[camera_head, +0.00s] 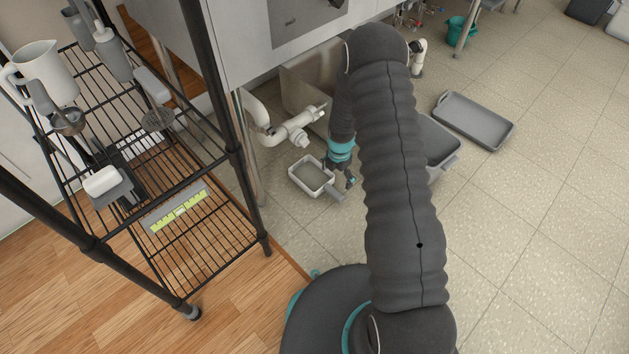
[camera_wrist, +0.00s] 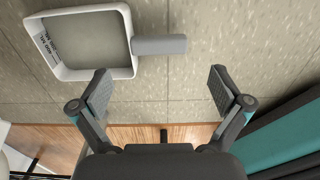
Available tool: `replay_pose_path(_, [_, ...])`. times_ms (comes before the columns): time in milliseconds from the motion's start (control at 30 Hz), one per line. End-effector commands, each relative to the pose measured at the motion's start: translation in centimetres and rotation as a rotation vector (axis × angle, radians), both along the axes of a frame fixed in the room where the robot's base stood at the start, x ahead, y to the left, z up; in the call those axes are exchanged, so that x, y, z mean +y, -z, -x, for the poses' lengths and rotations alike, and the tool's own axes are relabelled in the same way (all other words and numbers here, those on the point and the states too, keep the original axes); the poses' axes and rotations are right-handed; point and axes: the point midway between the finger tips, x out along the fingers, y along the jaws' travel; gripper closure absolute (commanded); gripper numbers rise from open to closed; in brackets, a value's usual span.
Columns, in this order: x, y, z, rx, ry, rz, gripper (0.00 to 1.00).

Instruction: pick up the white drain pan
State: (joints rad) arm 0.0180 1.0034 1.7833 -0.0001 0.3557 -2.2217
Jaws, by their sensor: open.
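The white drain pan (camera_head: 311,175) sits on the tiled floor near the white pipe, with a short grey handle at its right. In the wrist view the pan (camera_wrist: 63,72) is at the upper left, holding a greyish content, with its grey handle (camera_wrist: 158,45) pointing right. My gripper (camera_head: 346,178) is by the handle side of the pan in the head view. In the wrist view my gripper (camera_wrist: 158,80) has its fingers spread wide and nothing between them. The handle shows beyond the fingertips, between their lines; I see no contact.
A black wire rack (camera_head: 190,222) with jugs and bottles stands at the left. White pipes (camera_head: 290,128) run behind the pan. A grey basin (camera_head: 436,143) and another grey tray (camera_head: 474,120) lie to the right. The floor at the lower right is clear.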

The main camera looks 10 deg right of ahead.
Motion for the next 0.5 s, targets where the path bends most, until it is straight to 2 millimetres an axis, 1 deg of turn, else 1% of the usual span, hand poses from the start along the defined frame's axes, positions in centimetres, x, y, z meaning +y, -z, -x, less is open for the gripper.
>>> replay_pose_path(33, [0.0, 1.2, 0.1, 0.003, 0.000, 0.000, 0.00])
replay_pose_path(200, [0.0, 3.8, 0.1, 0.002, 0.001, 0.000, 0.00])
replay_pose_path(300, [0.1, 4.6, 0.0, -0.001, 0.001, -0.001, 0.00])
replay_pose_path(500, [0.2, 5.4, 0.0, 0.000, 0.001, 0.000, 0.00])
